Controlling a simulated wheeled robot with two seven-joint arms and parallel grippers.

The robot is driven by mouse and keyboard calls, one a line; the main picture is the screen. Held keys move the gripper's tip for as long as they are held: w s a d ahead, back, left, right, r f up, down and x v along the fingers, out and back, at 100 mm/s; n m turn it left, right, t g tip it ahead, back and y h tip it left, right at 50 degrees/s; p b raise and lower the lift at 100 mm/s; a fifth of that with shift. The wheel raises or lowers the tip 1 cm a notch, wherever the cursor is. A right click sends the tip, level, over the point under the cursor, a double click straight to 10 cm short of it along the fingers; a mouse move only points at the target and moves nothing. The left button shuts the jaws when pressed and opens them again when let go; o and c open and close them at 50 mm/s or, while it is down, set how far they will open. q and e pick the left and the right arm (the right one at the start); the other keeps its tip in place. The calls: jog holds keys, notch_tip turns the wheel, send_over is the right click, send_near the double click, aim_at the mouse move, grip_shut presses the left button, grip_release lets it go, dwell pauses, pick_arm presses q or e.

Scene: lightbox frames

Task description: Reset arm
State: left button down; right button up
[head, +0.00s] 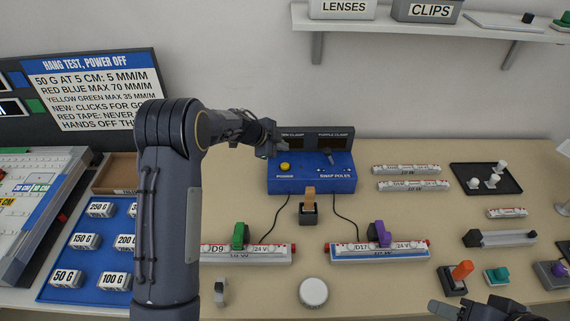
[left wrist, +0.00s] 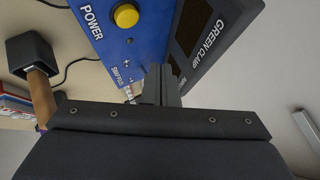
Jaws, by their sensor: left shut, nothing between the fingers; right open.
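My left gripper (head: 268,150) is at the blue power box (head: 292,185), in front of its left display, with the arm reaching in from the left. In the left wrist view its fingers (left wrist: 162,88) are shut with nothing between them, close to the box; I cannot tell if they touch it. The box has a yellow power button (head: 285,167), which also shows in the left wrist view (left wrist: 126,15), and a dark lever (head: 328,157) on the right. My right gripper (head: 446,308) is low at the bottom right edge, partly cut off, open and empty.
Two lamp fixtures with a green clamp (head: 239,236) and a purple clamp (head: 380,233) lie in front of the box, wired to it. Weights on a blue tray (head: 60,230) are left. A shelf (head: 400,27) overhangs behind.

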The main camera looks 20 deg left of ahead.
pick_arm(q)
jog(key=s+a+r+n+t+y+b, duration=0.1)
jog(key=s+a+r+n+t+y, duration=0.15)
jog(key=a+r+n, duration=0.4)
jog(key=s+a+r+n+t+y+b, duration=0.1)
jog(key=s+a+r+n+t+y, duration=0.2)
jog(key=r, duration=0.6)
jog(key=s+a+r+n+y, duration=0.2)
jog(key=s+a+n, duration=0.25)
jog(key=s, duration=0.45)
jog(key=s+d+f+n+g+h, duration=0.1)
jog(key=s+d+f+g+h, duration=0.1)
jog(key=s, duration=0.8)
jog(key=s+d+f+n+g+h+b, duration=0.1)
jog(key=s+d+f+g, duration=0.1)
jog(key=s+d+f, duration=0.2)
jog(key=s+d+f+n+g+h+b, duration=0.1)
jog(key=s+d, duration=0.7)
jog(key=s, duration=0.8)
notch_tip(320, 180, down, 3)
jog(key=shift+r+n+g+h, duration=0.1)
jog(key=shift+n+g+h, duration=0.5)
jog(key=shift+g+h, duration=0.35)
